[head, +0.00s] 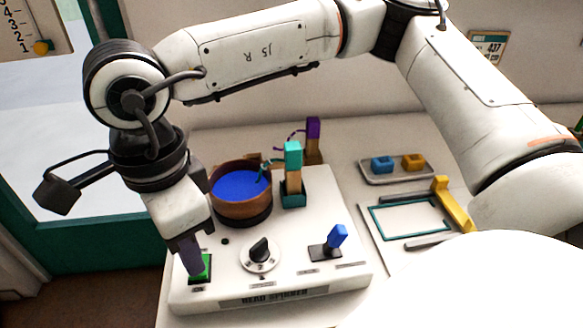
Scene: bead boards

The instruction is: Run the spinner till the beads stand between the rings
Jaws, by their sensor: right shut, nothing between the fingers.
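The bead spinner (300,278) is a white box with a lettered front. Its brown bowl (243,212) holds a blue fill of beads (240,186); single beads and rings on the bowl wall are too small to make out. My right gripper (194,272) points down, shut and empty, with its tips at the green button (207,266) and partly hiding it. I cannot tell whether the button is pressed down. A black dial (260,250) and a blue-handled lever (336,238) sit to its right. My left gripper is not in view.
A teal post (293,165) stands in a holder beside the bowl, with a purple post (313,135) behind. A tray (397,174) holds a blue and an orange block. A teal-framed board (410,219) and yellow handle (454,203) lie right. My right arm spans overhead.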

